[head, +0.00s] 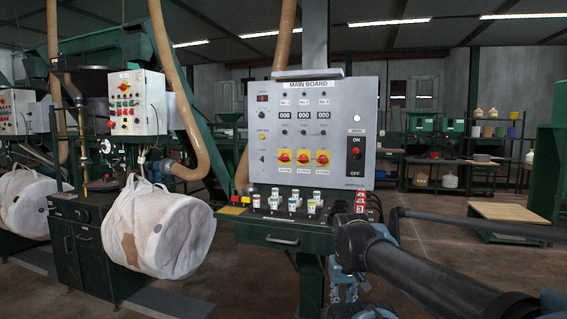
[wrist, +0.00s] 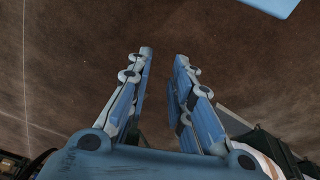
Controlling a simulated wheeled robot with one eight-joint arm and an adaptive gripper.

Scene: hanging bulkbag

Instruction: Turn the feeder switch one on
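The main board (head: 312,174) is a grey upright panel in the middle of the head view. Three red and yellow rotary switches sit in a row low on it: the left one (head: 284,156), the middle one (head: 303,157) and the right one (head: 322,158). Their labels are too small to read. In the head view my gripper (head: 345,290) hangs low in front of the board's stand, partly hidden by my arm. In the wrist view my gripper (wrist: 164,55) has its two blue fingers apart with nothing between them. It points at brown floor.
A black switch marked ON and OFF (head: 356,153) is at the board's right. White bulk bags (head: 160,232) hang at left. A low wooden-topped table (head: 505,212) stands at right; floor between is clear.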

